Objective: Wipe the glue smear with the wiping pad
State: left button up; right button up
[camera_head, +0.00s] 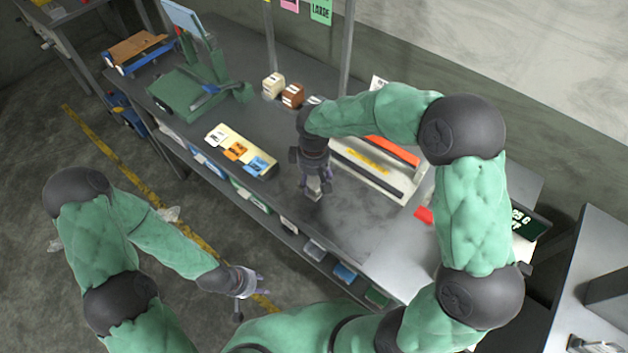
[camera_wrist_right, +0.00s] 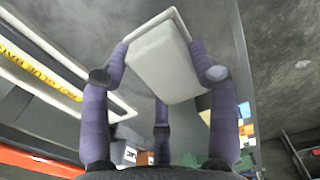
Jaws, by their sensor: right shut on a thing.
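The wiping pad (camera_wrist_right: 165,62) is a pale grey-white block. My right gripper (camera_wrist_right: 160,75) is shut on it, with purple fingers around its sides. In the head view my right gripper (camera_head: 316,188) points down over the grey bench top (camera_head: 345,225), and a pale bit of the pad (camera_head: 315,195) shows at its fingertips. I cannot tell whether the pad touches the bench. I cannot clearly make out the glue smear in either view. My left gripper (camera_head: 250,290) is empty, with fingers spread, off the bench's front edge above the floor.
A long pale device with a red bar (camera_head: 393,150) lies right of my right gripper. A cream block with coloured cards (camera_head: 241,150) is to its left. Small boxes (camera_head: 292,94) and a green scale (camera_head: 190,97) stand further back. The front bench strip is clear.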

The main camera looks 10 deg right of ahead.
jog(key=shift+r+p, duration=0.85)
jog(key=shift+r, duration=0.6)
